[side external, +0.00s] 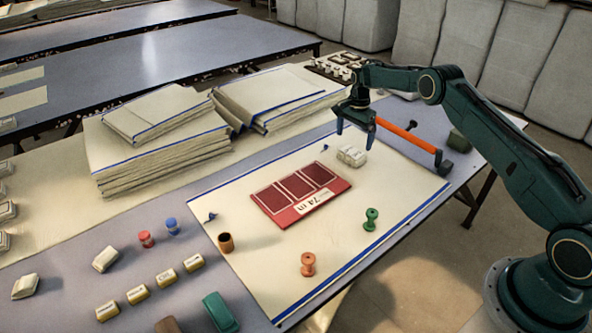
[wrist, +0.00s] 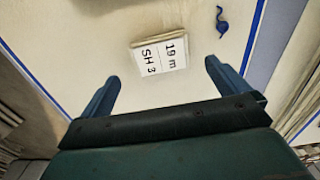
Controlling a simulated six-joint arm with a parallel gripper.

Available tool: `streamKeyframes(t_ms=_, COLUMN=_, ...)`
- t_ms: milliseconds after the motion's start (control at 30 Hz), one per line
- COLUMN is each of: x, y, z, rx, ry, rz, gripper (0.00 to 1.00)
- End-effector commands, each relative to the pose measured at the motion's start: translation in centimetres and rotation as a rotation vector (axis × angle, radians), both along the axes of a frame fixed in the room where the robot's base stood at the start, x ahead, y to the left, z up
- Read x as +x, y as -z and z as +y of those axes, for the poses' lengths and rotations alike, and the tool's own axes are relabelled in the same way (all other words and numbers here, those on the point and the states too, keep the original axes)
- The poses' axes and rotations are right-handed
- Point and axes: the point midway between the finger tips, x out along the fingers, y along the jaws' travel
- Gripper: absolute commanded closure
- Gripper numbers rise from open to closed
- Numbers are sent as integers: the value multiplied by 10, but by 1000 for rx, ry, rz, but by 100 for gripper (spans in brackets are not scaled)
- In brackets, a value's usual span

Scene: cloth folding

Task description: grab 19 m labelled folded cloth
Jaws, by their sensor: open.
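The small folded cloth (side external: 352,156) is cream and lies on the blue-edged cream sheet near its back edge. In the wrist view the folded cloth (wrist: 160,55) carries a white label reading "19 m" and "SH 3". My gripper (side external: 355,140) is just above the cloth in the side view, pointing down. In the wrist view my gripper (wrist: 162,72) has its two blue fingers wide apart, with the cloth ahead of and between the fingertips. Nothing is between the jaws.
A red panel (side external: 302,193) labelled "74 in" lies in front of the cloth. Green (side external: 371,219) and orange (side external: 308,264) spools stand on the sheet. A small blue item (wrist: 221,21) lies near the cloth. Stacked cloths (side external: 160,160) stand left; an orange bar (side external: 405,137) is right.

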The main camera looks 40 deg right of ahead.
Motion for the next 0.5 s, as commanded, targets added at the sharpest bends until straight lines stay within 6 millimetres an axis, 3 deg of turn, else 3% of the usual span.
streamKeyframes(t_ms=200, x=0, y=19, z=0, rx=0, ry=0, rz=0, gripper=0)
streamKeyframes(t_ms=500, x=0, y=22, z=0, rx=0, ry=0, rz=-1, gripper=0)
